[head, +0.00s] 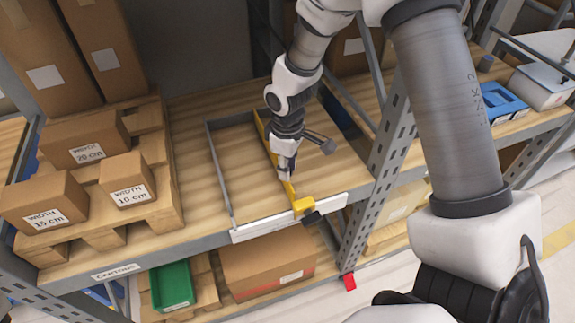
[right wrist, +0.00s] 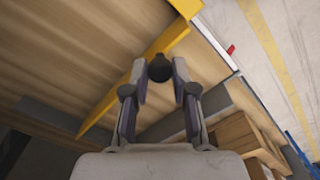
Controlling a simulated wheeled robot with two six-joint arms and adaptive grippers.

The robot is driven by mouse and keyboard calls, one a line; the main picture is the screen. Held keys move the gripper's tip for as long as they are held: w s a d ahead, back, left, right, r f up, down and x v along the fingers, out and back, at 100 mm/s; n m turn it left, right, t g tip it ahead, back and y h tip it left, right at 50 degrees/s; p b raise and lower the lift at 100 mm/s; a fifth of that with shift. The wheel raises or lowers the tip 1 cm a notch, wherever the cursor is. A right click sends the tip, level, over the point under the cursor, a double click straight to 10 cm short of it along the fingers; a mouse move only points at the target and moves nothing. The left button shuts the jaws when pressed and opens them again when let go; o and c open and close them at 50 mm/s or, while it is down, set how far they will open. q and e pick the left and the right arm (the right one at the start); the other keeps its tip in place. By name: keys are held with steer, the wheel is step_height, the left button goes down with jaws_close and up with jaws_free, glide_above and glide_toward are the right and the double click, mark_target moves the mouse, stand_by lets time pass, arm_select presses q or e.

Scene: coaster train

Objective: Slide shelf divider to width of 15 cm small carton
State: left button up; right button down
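The yellow shelf divider (head: 303,204) stands on the wooden shelf, with a black knob (head: 311,217) at its front end. A grey fixed side (head: 220,172) stands to its left. The 15 cm carton (head: 45,204) sits on a pallet at the left. My right gripper (head: 287,170) is low over the divider, behind the knob. In the right wrist view, its fingers (right wrist: 161,80) are apart, with the black knob (right wrist: 161,68) seen between and beyond the tips. The yellow divider (right wrist: 110,108) also shows there. Contact cannot be told. My left gripper is out of view.
The 20 cm carton (head: 86,139) and the 10 cm carton (head: 127,179) share the pallet (head: 150,212). A white front strip (head: 265,230) edges the bay. A grey perforated upright (head: 388,145) stands to the right. A green bin (head: 173,287) is on the lower shelf.

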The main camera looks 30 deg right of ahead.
steer(key=shift+d+p, duration=0.1)
steer(key=shift+p, duration=0.35)
steer(key=shift+d+f, duration=0.1)
steer(key=c, duration=0.9)
jaws_free()
steer(key=shift+c, duration=0.2)
step_height(320, 180, up, 12)
